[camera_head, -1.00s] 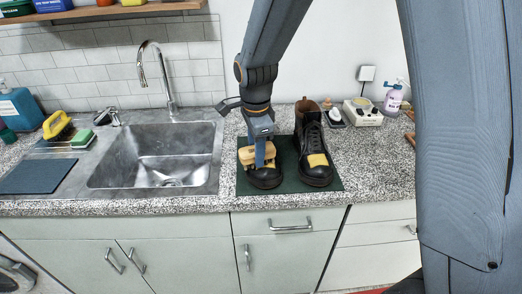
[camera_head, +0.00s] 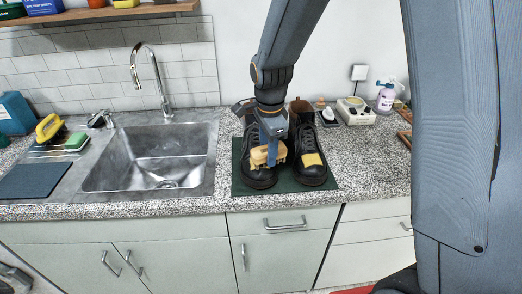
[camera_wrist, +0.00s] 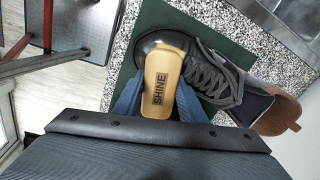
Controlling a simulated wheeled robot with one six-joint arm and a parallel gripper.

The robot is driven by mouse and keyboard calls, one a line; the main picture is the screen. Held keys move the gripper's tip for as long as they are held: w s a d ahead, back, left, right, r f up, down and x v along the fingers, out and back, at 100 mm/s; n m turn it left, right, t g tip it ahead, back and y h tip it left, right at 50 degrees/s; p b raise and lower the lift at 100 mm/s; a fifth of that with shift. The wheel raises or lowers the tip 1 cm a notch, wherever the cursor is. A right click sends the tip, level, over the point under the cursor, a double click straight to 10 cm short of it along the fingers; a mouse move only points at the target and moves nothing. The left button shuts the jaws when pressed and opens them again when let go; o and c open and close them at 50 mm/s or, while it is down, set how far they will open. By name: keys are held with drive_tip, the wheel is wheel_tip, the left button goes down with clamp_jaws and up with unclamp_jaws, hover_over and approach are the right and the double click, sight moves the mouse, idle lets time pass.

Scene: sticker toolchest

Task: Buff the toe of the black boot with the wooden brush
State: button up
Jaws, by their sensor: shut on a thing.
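Two dark lace-up boots stand side by side on a green mat (camera_head: 285,186), toes toward me. The left boot (camera_head: 258,181) is black and partly hidden by my arm and the brush. The right boot (camera_head: 313,176) has a yellow patch on its toe. My gripper (camera_head: 272,150) is shut on the wooden brush (camera_head: 262,156), which is at the left boot's toe, toward its right side. In the wrist view the brush (camera_wrist: 163,78), marked SHINE, lies between my blue fingers (camera_wrist: 158,105) and overlaps a boot's shiny black toe (camera_wrist: 152,42). Contact is hidden.
The steel sink (camera_head: 150,160) and tap (camera_head: 150,75) are left of the mat. A pale box (camera_head: 356,111) and spray bottle (camera_head: 386,97) stand back right. The front right counter is clear.

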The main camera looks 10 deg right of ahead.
sight(251, 151)
drive_tip(key=shift+d, duration=0.15)
drive_tip(key=shift+a, duration=2.65)
drive_tip(key=shift+d+p, duration=0.7)
drive_tip(key=shift+d, duration=2)
drive_tip(key=r+p, duration=0.1)
drive_tip(key=r, duration=0.1)
drive_tip(key=r+p, duration=0.4)
drive_tip(key=r, duration=0.1)
drive_tip(key=shift+s+a, duration=0.1)
drive_tip(key=shift+s, duration=0.3)
